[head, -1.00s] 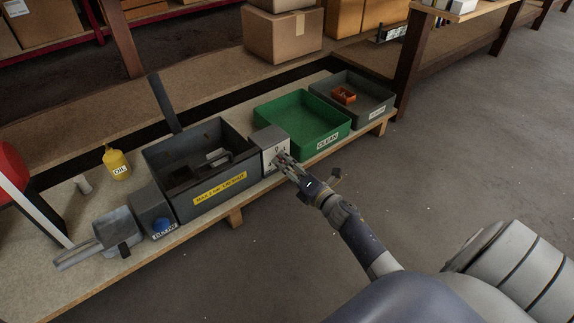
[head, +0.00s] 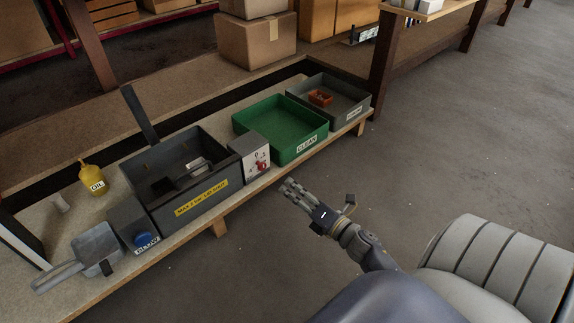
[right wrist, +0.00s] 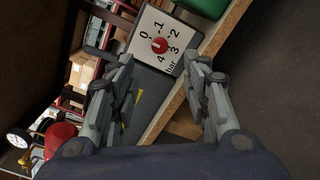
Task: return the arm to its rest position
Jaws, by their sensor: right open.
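My right gripper (head: 290,187) is open and empty in the head view, in the air in front of the bench edge. It is apart from the dial box (head: 255,157), which stands between the dark grey bin and the green tray. In the right wrist view the two fingers of this gripper (right wrist: 160,95) are spread, with the dial face (right wrist: 148,32) and its red knob (right wrist: 160,45) beyond them. The dial numbers run from 0 to 4, with "bar" beside them. My left gripper is not in view.
The bench holds a dark grey bin (head: 217,205) with a yellow label, a green tray (head: 310,150) marked CLEAN, a grey tray (head: 350,118) with a small orange box (head: 320,97), a blue button (head: 143,240), a yellow oil bottle (head: 92,180) and a scoop (head: 97,245). The floor at right is clear.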

